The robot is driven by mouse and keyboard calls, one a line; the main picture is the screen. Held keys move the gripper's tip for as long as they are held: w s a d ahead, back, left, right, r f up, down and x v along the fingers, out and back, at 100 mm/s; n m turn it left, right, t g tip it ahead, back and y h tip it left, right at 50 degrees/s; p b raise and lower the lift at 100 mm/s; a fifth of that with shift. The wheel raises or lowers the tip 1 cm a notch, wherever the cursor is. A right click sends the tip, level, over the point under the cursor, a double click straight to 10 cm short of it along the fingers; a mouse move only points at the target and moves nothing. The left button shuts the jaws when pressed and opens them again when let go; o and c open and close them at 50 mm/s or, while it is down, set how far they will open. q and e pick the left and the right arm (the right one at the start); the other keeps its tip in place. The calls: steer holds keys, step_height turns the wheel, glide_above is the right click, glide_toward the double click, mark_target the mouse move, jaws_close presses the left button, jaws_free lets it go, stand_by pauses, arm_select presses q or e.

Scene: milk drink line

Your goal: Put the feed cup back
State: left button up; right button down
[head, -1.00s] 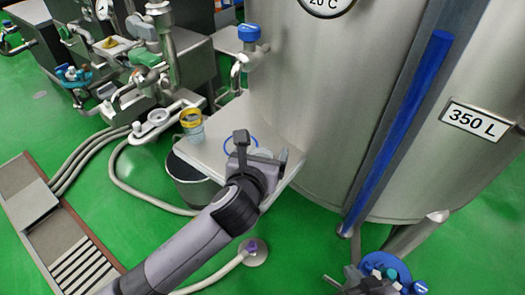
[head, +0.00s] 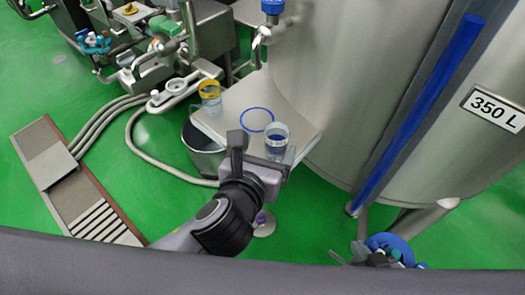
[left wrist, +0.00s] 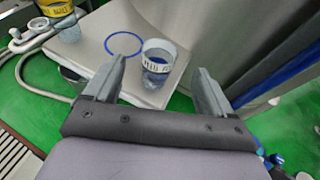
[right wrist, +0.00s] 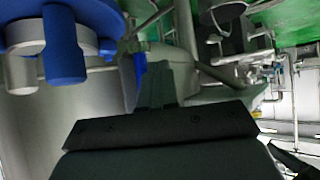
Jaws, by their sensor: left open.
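The feed cup (head: 277,142) is a clear cup with blue contents and a pale label band. It stands upright on a light shelf (head: 228,128) beside the tank, near the shelf's front edge. A blue ring (head: 257,108) on the shelf lies behind and left of the cup; the cup is outside it. My left gripper (head: 263,152) is open at the cup. In the left wrist view the cup (left wrist: 157,68) appears between and just beyond the fingertips, with no grip on it. My right gripper (right wrist: 158,75) appears shut and empty.
A yellow-banded cup (head: 210,94) stands at the shelf's left end. A bucket (head: 203,155) sits below. The steel tank (head: 345,90) with a blue tube (head: 420,110) rises at the right. Blue parts (right wrist: 65,40) are close to my right gripper.

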arm_select(q)
steer(key=shift+v, duration=1.1)
steer(key=shift+s, duration=0.1)
